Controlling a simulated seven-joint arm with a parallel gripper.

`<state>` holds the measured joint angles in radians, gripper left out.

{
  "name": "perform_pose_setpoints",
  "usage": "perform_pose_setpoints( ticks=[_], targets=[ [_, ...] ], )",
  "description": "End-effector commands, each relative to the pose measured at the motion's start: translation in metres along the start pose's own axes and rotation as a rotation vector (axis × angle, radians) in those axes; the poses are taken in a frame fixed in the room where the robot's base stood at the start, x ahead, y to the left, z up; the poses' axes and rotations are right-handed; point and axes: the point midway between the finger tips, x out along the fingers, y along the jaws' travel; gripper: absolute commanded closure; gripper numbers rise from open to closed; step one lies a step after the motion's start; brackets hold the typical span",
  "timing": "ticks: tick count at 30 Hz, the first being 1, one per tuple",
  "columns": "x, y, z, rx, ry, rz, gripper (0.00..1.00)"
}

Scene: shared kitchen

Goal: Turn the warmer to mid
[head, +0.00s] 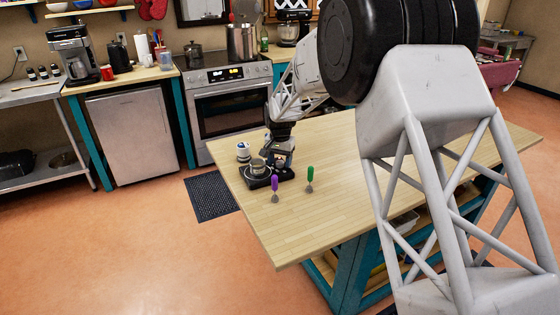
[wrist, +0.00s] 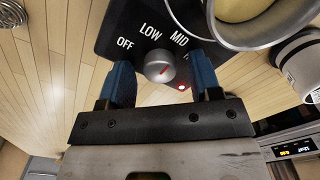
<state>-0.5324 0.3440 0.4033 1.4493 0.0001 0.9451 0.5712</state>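The warmer (head: 258,183) is a dark unit on the wooden table, with a metal pot (head: 257,166) on it. In the wrist view, its black panel (wrist: 118,24) reads OFF, LOW, MID and a partly hidden last label. Its grey round knob (wrist: 158,62) has a small red mark; I cannot tell exactly which label it points to. A red light (wrist: 181,87) glows beside the knob. My gripper (wrist: 164,76) has its two blue fingers either side of the knob, with visible gaps. In the head view, my gripper (head: 282,160) is at the warmer's right side.
The pot rim (wrist: 228,40) is close to my right finger. A white canister (head: 243,151) stands behind the warmer. A purple-handled utensil (head: 274,184) and a green-handled utensil (head: 310,174) are in front and to the right. The near part of the table (head: 290,232) is clear.

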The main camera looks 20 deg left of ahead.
Motion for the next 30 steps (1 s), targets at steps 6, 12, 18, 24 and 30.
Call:
perform_pose_setpoints(
  ticks=[6,12,18,24,30],
  targets=[
    [0.0,0.0,0.0,0.0,0.0,0.0,0.42],
    [-0.005,0.0,0.0,0.0,0.0,0.0,0.42],
    [-0.022,0.0,-0.001,0.0,0.002,-0.001,0.42],
    [-0.047,0.0,0.0,0.0,0.002,-0.001,0.42],
    [-0.068,0.0,0.0,0.0,0.001,0.0,0.42]
  ],
)
